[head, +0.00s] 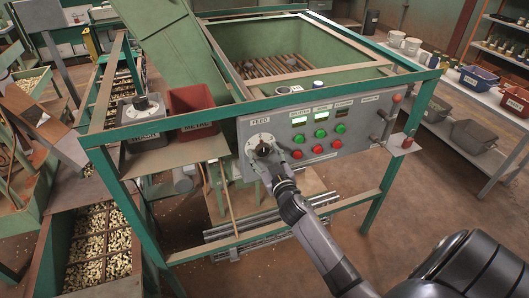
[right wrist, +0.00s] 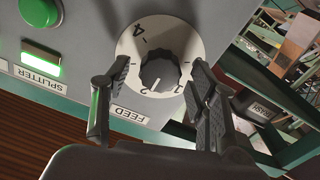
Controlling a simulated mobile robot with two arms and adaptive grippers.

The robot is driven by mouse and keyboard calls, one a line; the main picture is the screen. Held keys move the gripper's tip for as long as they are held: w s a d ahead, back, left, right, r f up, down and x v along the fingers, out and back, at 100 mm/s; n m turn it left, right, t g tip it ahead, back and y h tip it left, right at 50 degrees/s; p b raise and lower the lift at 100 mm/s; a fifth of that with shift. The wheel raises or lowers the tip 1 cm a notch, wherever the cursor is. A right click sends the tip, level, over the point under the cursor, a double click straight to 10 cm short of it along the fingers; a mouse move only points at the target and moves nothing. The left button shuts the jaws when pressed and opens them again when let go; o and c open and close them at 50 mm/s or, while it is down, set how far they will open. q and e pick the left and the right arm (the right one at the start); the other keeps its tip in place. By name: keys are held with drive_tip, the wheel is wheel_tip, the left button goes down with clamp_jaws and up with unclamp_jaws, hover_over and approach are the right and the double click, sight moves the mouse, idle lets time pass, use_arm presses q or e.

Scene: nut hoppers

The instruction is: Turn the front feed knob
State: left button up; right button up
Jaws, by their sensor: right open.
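The front feed knob is a dark, ridged knob (head: 263,149) on a white numbered dial at the left end of the grey control panel (head: 360,111). In the right wrist view the knob (right wrist: 166,70) shows a white pointer mark near the 2, and the FEED label appears upside down. My right gripper (head: 266,161) is at the dial, its fingers apart. In the right wrist view one finger is on each side of the knob; I cannot tell whether either touches it. My left gripper is not in view.
Green and red buttons (head: 318,149) with lit displays lie right of the dial. The green frame (head: 410,120) surrounds the panel. Nut trays (head: 79,250) stand lower left.

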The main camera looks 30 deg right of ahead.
drive_tip(key=shift+w, duration=0.1)
drive_tip(key=shift+c, duration=0.4)
drive_tip(key=c, duration=1.1)
